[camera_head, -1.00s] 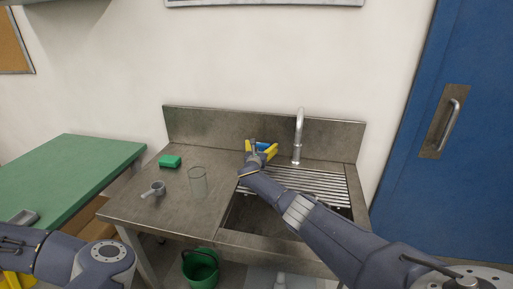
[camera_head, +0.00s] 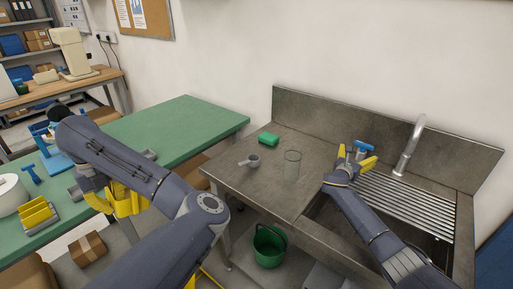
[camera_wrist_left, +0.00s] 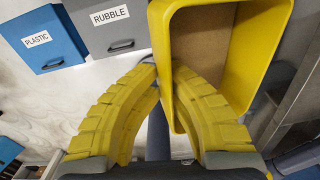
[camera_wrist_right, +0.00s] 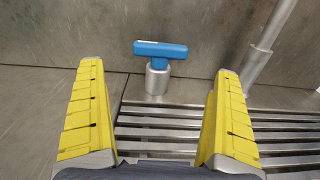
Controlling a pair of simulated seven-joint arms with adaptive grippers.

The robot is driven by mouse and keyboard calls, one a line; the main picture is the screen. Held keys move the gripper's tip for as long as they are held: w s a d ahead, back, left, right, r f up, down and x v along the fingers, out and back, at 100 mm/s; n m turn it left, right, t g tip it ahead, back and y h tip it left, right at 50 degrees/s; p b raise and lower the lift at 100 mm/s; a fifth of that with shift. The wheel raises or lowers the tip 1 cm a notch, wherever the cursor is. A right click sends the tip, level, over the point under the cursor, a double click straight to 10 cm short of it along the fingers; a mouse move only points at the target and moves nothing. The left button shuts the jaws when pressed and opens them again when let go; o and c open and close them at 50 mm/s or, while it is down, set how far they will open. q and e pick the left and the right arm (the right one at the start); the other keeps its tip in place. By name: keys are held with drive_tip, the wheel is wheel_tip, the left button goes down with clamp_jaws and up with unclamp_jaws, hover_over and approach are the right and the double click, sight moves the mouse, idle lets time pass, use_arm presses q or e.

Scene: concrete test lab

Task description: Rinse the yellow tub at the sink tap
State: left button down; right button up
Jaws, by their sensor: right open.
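The yellow tub (camera_head: 130,203) hangs beside the green table's front edge, partly behind my left arm. In the left wrist view the tub (camera_wrist_left: 240,55) is tilted, its inside showing brownish. My left gripper (camera_wrist_left: 163,75) appears shut on the tub's near wall, one finger on each side of it. The steel sink tap (camera_head: 408,148) stands at the back of the sink (camera_head: 405,205); no water shows. Its blue T-shaped handle (camera_wrist_right: 160,50) sits on a short metal post. My right gripper (camera_wrist_right: 160,110) is open and empty in front of the handle, a finger to each side.
The green table (camera_head: 180,125) stands left, with yellow and blue items.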

drive_tip(key=shift+v, duration=1.85)
